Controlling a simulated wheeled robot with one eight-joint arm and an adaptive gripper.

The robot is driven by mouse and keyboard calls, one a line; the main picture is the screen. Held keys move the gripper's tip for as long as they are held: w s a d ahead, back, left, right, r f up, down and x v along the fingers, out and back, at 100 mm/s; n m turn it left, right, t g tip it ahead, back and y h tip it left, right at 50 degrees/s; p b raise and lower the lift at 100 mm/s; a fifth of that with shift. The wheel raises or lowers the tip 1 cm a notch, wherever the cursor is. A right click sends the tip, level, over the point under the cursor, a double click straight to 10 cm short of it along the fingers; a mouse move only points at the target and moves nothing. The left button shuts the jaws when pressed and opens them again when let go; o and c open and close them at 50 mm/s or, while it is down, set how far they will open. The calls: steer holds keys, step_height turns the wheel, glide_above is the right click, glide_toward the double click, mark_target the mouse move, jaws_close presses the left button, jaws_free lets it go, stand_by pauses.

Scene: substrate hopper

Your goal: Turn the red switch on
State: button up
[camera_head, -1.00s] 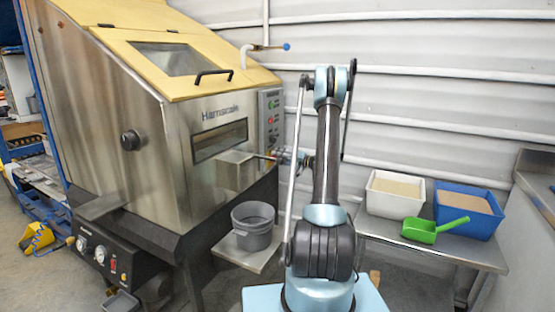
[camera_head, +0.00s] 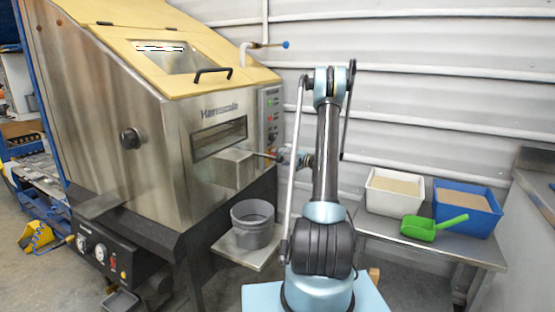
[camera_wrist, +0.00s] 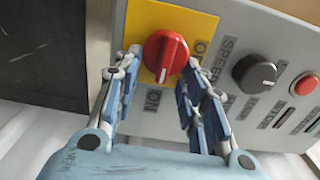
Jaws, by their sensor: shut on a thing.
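The red switch (camera_wrist: 165,57) is a round knob with a raised grip on a yellow plate (camera_wrist: 198,24) in the wrist view. Its grip lies near upright in the picture, with its lower end towards the "ON" label. My gripper (camera_wrist: 162,62) has one finger on each side of the knob and is shut on it. In the head view my gripper (camera_head: 277,156) is at the lower part of the machine's control panel (camera_head: 270,112), and the red switch is hidden there.
A black knob (camera_wrist: 254,74) and a red button (camera_wrist: 304,85) sit to the right on the panel. The steel machine (camera_head: 110,90) has a lit strip showing in its lid window (camera_head: 170,58). A grey bucket (camera_head: 253,226) stands below; white (camera_head: 394,203) and blue (camera_head: 467,218) bins stand right.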

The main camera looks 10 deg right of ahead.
steer(key=shift+d, duration=0.1)
steer(key=o, duration=1.1)
steer(key=shift+w+f, duration=0.1)
steer(key=shift+f, duration=0.05)
steer(key=shift+c, duration=0.2)
steer(key=v, duration=1.2)
